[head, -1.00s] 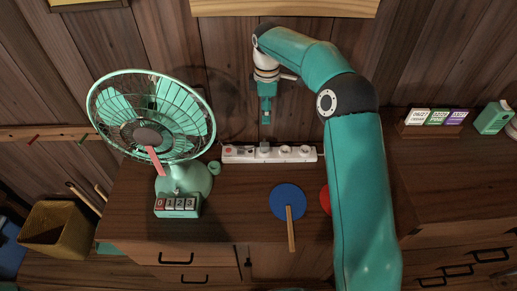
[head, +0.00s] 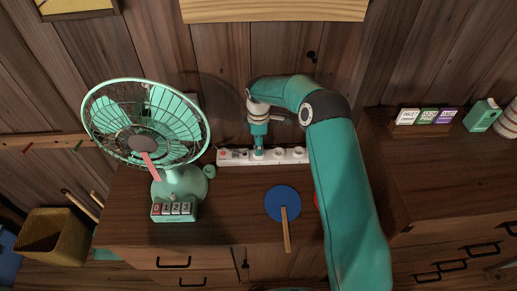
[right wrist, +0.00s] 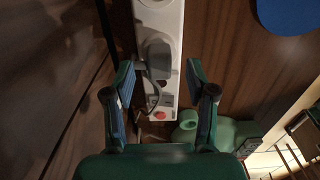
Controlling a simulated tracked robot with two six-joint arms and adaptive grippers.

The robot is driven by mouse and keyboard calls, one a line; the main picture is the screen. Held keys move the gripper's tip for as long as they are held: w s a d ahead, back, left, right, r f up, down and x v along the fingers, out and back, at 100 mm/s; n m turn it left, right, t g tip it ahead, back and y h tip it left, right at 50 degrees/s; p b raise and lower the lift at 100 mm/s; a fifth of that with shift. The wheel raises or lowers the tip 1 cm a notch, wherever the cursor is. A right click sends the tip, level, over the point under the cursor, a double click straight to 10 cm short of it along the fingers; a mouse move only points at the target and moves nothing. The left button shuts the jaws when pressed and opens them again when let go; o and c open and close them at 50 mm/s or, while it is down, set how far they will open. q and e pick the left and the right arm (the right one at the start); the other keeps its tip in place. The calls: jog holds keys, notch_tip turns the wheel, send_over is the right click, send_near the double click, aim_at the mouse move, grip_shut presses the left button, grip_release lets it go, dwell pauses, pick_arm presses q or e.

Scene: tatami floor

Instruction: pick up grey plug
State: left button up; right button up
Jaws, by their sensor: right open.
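A white power strip (head: 230,158) lies on the dark wooden cabinet top against the back wall. It also shows in the right wrist view (right wrist: 168,20). A grey plug (right wrist: 156,52) sits on the strip, with a thin grey cord beside it. In the head view the plug is largely hidden by my gripper. My right gripper (head: 258,148) points down over the strip and is open. In the right wrist view its two fingers (right wrist: 160,68) stand apart on either side of the strip, with the plug between and just beyond the tips. My left gripper is not in view.
A green fan (head: 146,125) with a number block (head: 174,211) stands to the left. A blue round paddle (head: 283,200) lies in front of the strip, and a red one (head: 317,201) is partly hidden by my arm. The wall is close behind.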

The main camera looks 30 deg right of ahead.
jog(key=shift+f, duration=1.25)
grip_shut()
jog(key=shift+r, duration=0.1)
